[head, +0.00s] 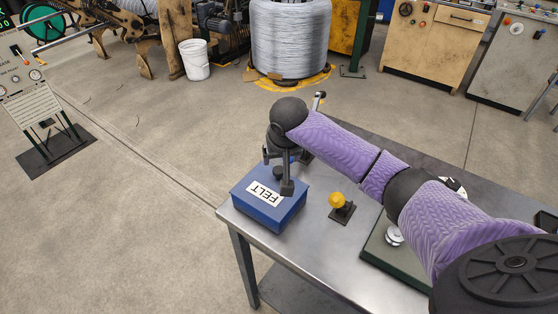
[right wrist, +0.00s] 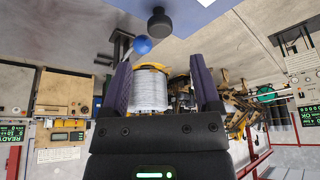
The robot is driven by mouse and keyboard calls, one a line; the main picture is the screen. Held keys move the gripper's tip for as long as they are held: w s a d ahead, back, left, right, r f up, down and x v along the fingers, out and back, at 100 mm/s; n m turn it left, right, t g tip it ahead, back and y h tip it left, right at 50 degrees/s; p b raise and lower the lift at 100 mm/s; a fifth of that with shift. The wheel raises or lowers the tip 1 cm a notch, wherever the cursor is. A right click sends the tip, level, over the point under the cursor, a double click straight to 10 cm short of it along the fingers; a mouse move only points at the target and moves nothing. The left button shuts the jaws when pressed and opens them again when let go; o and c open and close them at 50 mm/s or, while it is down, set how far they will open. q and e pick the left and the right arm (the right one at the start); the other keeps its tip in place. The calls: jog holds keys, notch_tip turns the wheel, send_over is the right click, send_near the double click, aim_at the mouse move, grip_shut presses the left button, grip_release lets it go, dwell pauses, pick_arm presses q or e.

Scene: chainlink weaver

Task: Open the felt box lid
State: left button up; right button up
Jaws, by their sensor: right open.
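The blue felt box (head: 284,212) stands on the metal table near its left corner, with a white FELT label (head: 264,194) on its top. Its lid looks shut. My right gripper (head: 278,172) is open and empty, above the back part of the lid. Its fingers hide some of the lid. In the right wrist view, my open fingers (right wrist: 163,70) stand apart, and a dark round knob (right wrist: 159,23) shows beyond the tips against the blue lid (right wrist: 190,6). The knob is not between the fingers. My left gripper is not in view.
A yellow knob on a dark base (head: 338,201) stands right of the box. A green-topped plate (head: 375,246) with a silver part lies farther right, partly under my arm. The table's left edge is close to the box. Bare table (head: 295,252) shows in front.

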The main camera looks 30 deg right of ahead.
aim_at(279, 170)
jog(key=b+x, duration=0.2)
jog(key=x, duration=0.4)
jog(key=shift+f, duration=0.15)
jog(key=shift+w+f, duration=0.15)
jog(key=shift+f, duration=0.2)
jog(key=shift+c, duration=0.2)
jog(key=c, duration=0.7)
grip_shut()
